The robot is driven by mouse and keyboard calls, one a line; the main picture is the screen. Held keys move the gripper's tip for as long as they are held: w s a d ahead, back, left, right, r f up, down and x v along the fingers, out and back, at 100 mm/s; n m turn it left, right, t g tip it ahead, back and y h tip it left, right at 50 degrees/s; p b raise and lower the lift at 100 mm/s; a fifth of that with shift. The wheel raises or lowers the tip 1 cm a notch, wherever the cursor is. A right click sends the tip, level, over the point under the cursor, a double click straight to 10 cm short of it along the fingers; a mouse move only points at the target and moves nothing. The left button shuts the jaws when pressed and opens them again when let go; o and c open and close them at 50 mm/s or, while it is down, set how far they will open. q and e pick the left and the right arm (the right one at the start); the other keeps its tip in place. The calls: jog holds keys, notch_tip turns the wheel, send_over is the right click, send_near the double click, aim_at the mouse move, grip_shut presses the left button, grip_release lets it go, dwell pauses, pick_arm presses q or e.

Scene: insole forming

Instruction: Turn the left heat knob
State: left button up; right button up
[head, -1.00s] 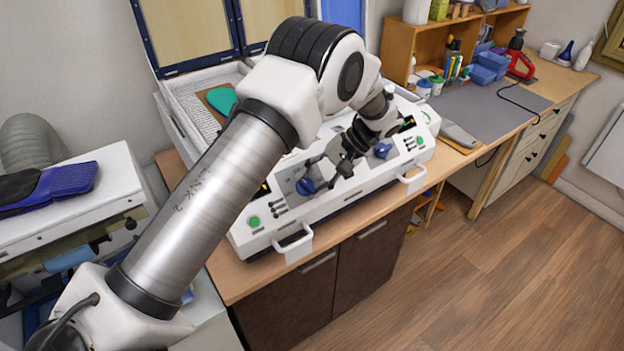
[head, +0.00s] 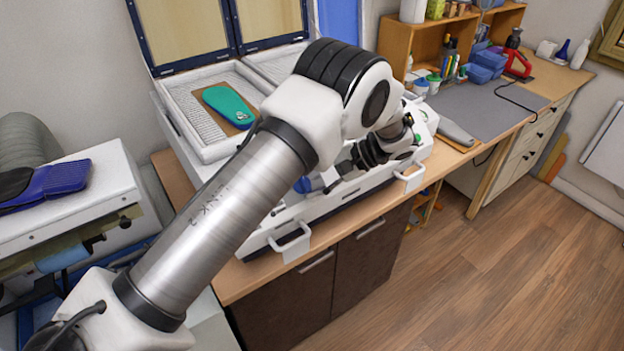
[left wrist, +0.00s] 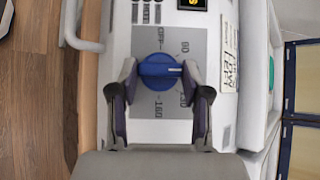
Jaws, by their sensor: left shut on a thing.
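The left heat knob (left wrist: 160,73) is blue with a pale pointer line, on a grey dial plate (left wrist: 161,104) marked OFF, 90, 130 and 160. The pointer line points to the right in the left wrist view. My left gripper (left wrist: 160,77) is shut on this knob, one finger on each side. In the head view the blue knob (head: 303,185) is partly hidden behind my arm, with my left gripper (head: 322,182) at it. The white heating machine (head: 262,243) stands on the wooden bench. My right gripper is not in view.
A teal insole (head: 228,105) lies on a brown board in the machine's open left tray. White front handles (head: 291,243) stick out from the machine. The floor at right is clear.

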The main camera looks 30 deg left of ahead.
pick_arm(q)
jog(key=shift+f, duration=0.1)
jog(key=o, duration=1.2)
jog(key=shift+c, duration=0.2)
jog(key=shift+d, duration=0.1)
jog(key=shift+w+d+r, duration=0.25)
jog(key=shift+r, duration=0.05)
jog(key=v, duration=1.1)
